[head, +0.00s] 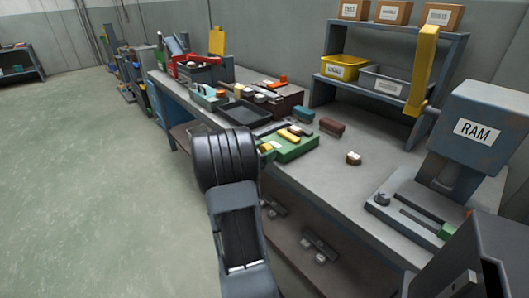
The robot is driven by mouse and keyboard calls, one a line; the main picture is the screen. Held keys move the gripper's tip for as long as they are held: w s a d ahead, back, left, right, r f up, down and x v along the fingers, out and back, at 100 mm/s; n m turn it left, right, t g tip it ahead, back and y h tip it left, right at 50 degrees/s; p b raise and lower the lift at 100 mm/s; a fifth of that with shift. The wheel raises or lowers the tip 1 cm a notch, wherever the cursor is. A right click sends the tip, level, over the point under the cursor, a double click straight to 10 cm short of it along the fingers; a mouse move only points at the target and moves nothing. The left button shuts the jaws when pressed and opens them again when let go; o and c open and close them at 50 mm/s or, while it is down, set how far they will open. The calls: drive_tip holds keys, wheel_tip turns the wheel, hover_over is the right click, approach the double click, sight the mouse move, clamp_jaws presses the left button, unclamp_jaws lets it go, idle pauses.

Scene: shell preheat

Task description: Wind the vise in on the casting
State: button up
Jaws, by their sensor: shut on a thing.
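I cannot pick out the vise or the casting for certain. A green block-like fixture (292,149) with yellow and pale parts on top lies on the workbench (352,186), just right of my arm. A smaller green part (447,231) sits on the slotted bed of the press marked RAM (480,130) at the right, partly hidden by a dark box-like shape in front. My arm's dark links rise in the middle of the picture and end before the bench. My gripper does not show; the arm hides what lies behind it.
A black tray (245,112), a red-brown block (332,127), a teal block (303,115) and a small brown-and-white piece (353,158) lie on the bench. A shelf holds a yellow bin (346,67) and a grey bin (388,84). The floor at left is clear.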

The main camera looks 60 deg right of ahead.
drive_tip(key=shift+f+m+b, duration=0.2)
drive_tip(key=shift+m+b, duration=0.5)
drive_tip(key=shift+b, duration=0.05)
drive_tip(key=shift+r, duration=0.2)
drive_tip(key=o, duration=0.9)
drive_tip(key=p+v, duration=0.1)
drive_tip(key=v, duration=1.3)
drive_tip(key=shift+p, duration=0.4)
